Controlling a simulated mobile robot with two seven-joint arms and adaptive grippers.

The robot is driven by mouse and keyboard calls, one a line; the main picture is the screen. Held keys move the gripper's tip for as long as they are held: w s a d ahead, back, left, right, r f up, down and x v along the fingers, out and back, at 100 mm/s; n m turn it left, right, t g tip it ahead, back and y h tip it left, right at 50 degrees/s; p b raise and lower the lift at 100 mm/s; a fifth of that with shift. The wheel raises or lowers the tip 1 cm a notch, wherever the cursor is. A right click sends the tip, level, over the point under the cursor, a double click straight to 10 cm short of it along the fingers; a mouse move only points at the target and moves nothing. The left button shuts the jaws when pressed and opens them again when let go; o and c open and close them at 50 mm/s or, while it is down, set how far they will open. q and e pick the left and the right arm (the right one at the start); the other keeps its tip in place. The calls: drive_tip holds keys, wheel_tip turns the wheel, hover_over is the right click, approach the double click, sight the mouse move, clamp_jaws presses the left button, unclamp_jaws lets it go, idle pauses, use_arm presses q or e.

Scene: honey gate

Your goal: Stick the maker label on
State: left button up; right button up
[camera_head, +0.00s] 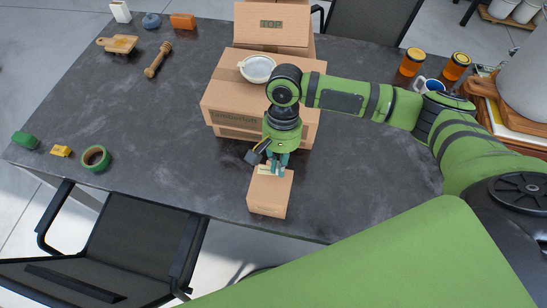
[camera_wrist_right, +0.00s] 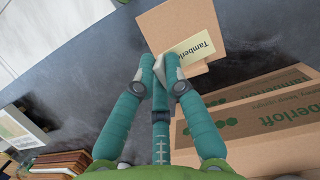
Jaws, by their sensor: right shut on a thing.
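The maker label (camera_wrist_right: 199,50) is a pale yellow piece with dark lettering, partly hidden by my fingers. My right gripper (camera_wrist_right: 162,66) is shut on a pale piece at the label's edge, and the label lies over a face of the small cardboard box (camera_wrist_right: 185,22). I cannot tell whether it is pressed flat or just in front. In the head view, my right gripper (camera_head: 276,163) points down at the top of the small box (camera_head: 268,196), which stands near the table's front edge. The label is not clear there. My left gripper is not in view.
Large cardboard boxes (camera_head: 222,102) with a pale bowl (camera_head: 257,68) on top stand behind the small box. Green tape (camera_head: 96,158) and small items lie at the left. Amber jars (camera_head: 412,62) stand at the back right.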

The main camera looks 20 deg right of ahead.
sight(279, 193)
drive_tip(key=shift+s+d+f+m+p, duration=0.1)
drive_tip(key=shift+s+f+m+p, duration=0.1)
drive_tip(key=shift+s+f+m, duration=0.3)
drive_tip(key=shift+s+d+f+m+p, duration=0.1)
drive_tip(key=shift+s+f+m+p, duration=0.15)
drive_tip(key=shift+s, duration=0.3)
drive_tip(key=shift+w+a+f, duration=0.1)
drive_tip(key=shift+a+f, duration=0.05)
drive_tip(key=shift+f, duration=0.65)
drive_tip(key=shift+w+a+f, duration=0.1)
drive_tip(key=shift+a+f, duration=0.05)
drive_tip(key=shift+f, duration=1.85)
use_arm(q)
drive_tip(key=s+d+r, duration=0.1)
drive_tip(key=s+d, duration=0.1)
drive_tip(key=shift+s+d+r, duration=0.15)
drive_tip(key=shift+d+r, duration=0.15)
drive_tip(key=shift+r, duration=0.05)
use_arm(e)
drive_tip(key=shift+f, duration=0.35)
use_arm(q)
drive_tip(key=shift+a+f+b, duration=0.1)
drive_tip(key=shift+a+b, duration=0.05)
drive_tip(key=shift+b, duration=0.2)
use_arm(e)
drive_tip(key=shift+f, duration=0.5)
